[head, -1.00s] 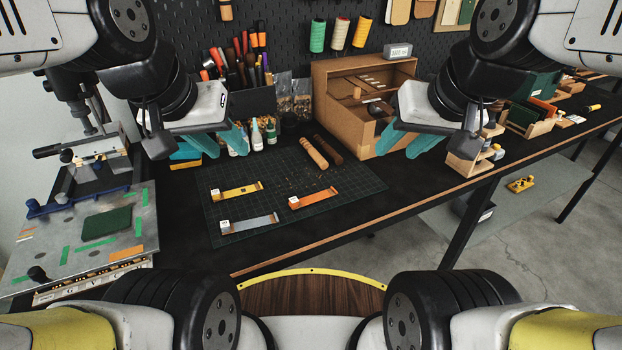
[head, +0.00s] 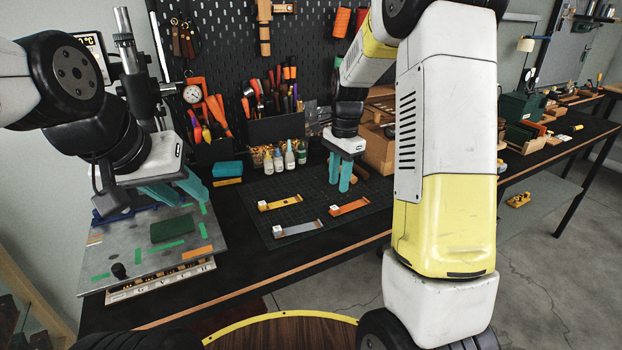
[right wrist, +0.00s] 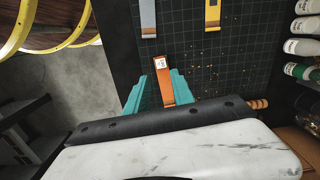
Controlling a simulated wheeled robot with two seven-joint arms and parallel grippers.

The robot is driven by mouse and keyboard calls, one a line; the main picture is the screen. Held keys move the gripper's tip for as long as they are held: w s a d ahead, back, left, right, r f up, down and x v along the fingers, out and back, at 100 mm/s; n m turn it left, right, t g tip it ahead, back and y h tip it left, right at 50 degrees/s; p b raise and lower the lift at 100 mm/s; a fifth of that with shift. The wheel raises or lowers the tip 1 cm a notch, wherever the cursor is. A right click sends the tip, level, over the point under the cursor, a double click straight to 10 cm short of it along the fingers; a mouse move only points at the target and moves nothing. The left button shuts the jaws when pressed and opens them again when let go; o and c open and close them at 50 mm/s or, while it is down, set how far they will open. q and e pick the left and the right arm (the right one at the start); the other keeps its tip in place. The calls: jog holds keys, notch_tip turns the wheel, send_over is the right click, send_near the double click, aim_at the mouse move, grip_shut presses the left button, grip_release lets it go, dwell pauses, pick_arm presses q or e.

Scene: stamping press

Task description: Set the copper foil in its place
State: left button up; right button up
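The copper foil (head: 350,206) is an orange strip with a white tag at one end, lying on the dark green cutting mat (head: 290,250). My right gripper (head: 339,187) is open and empty above the mat, close to the foil. In the right wrist view the foil (right wrist: 165,85) shows between the spread teal fingers (right wrist: 158,90), not gripped. My left gripper (head: 190,200) is open and empty near the stamping press, above its grey plate (head: 130,262). The press head (head: 125,50) is partly hidden by my left arm.
A gold strip (head: 280,202) and a silver strip (head: 297,229) lie beside the foil. A green pad (head: 172,228) lies on the grey plate. Bottles (head: 289,158) and a tool holder (head: 275,128) stand behind the mat. My right arm hides part of the wooden cabinet (head: 378,150).

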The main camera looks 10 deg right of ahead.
aim_at(334, 208)
jog(key=shift+w+a+f, duration=0.15)
jog(key=shift+a+f, duration=0.1)
jog(key=shift+f, duration=0.4)
notch_tip(334, 208, down, 7)
jog(key=shift+a+f, duration=0.15)
jog(key=shift+f, duration=0.05)
grip_shut()
jog(key=shift+r, duration=2.05)
